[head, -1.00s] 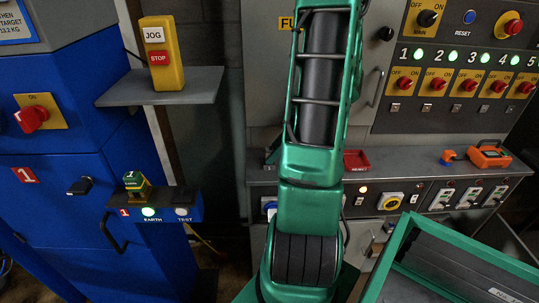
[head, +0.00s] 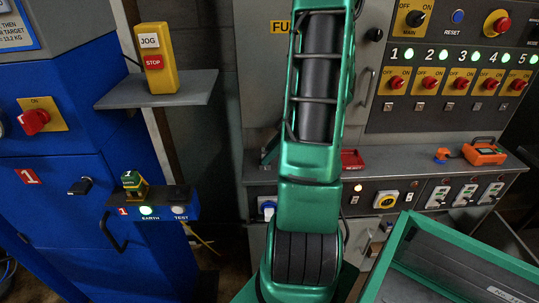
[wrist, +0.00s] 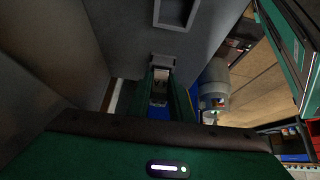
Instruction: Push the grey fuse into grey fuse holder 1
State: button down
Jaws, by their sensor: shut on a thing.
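My gripper (wrist: 162,88) is in the middle of the wrist view, with its two green fingers pointing away toward a grey panel. It is shut on a small grey piece (wrist: 163,60) at the fingertips, which looks like the grey fuse; little of it shows. In the head view my green arm stands in front of the grey cabinet (head: 258,90) and hides the gripper and the fuse. I cannot make out grey fuse holder 1 in either view.
Right of my arm is a panel of numbered switches with green lamps (head: 408,54). Below, a grey ledge (head: 410,178) bears a red tray (head: 352,159) and an orange device (head: 484,153). A blue cabinet (head: 50,215) and a shelf with a yellow jog box (head: 157,58) stand left.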

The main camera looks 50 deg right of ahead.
jog(key=shift+s+a+f, duration=0.1)
jog(key=shift+s+f, duration=0.1)
jog(key=shift+f, duration=0.25)
jog(key=shift+s+a+f, duration=0.1)
jog(key=shift+s+f, duration=0.1)
jog(key=shift+f, duration=0.2)
jog(key=c, duration=1.5)
grip_release()
jog(key=shift+d+r, duration=0.4)
jog(key=shift+r, duration=0.15)
jog(key=shift+w+d+r+g, duration=0.1)
jog(key=shift+d+r+g, duration=0.2)
jog(key=shift+d+r, duration=0.6)
jog(key=shift+a+v, duration=0.2)
jog(key=shift+v, duration=1.25)
jog(key=shift+a+v, duration=0.2)
jog(key=shift+v, duration=1.25)
jog(key=shift+a+v, duration=0.2)
jog(key=shift+v, duration=1.25)
jog(key=shift+r, duration=0.15)
